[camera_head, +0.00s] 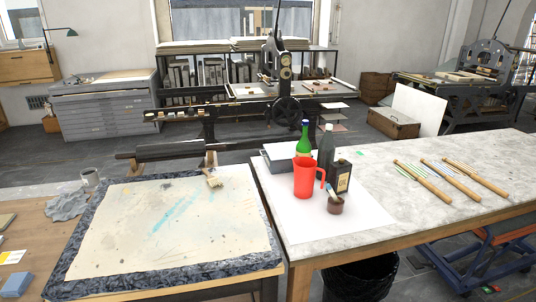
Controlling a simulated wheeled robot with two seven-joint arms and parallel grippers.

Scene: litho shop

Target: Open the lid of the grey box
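A grey box (277,157), low and flat, sits at the back left corner of the marble-topped table (420,165). Its top looks flat and shut, though the view is too small to make out a lid seam. A red jug (304,178) stands in front of it and covers part of its front right side. A green bottle (304,140) stands close to its right side and partly hides it. Neither of my grippers shows in the head view.
A dark grey bottle (326,152), a black bottle (339,177) and a small brown jar (335,204) crowd right of the jug. Wooden-handled tools (463,178) lie further right. A stone slab (262,250) with a brush (212,178) lies to the left.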

